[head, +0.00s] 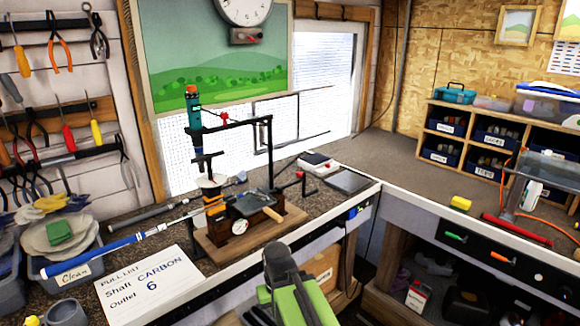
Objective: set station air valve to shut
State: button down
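The regrip station stands on the left bench, with a wooden base (250,236), a black upright frame (270,150) and a green-and-black upright tool (194,110). A small red part (225,117) sits on the frame's top bar. A second red-ended part with a dark lever (303,178) sits at the station's right side. I cannot tell which of these is the air valve, or its setting. A round white gauge (240,226) faces me at the station's front. My gripper (283,258) is at the bottom centre, in front of the bench and apart from the station; its fingers are not clear.
A blue-gripped club (95,241) lies across the bench to the station. A card reading "Shaft CARBON, Outlet 6" (152,285) lies in front. Grey bins (68,258) crowd the left. A red-based stand (517,229) is on the right bench. The corner bench top is mostly clear.

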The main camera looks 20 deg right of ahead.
aim_at(512, 263)
jog(key=u, duration=1.5)
jog(key=k, duration=0.8)
jog(key=z, duration=3.2)
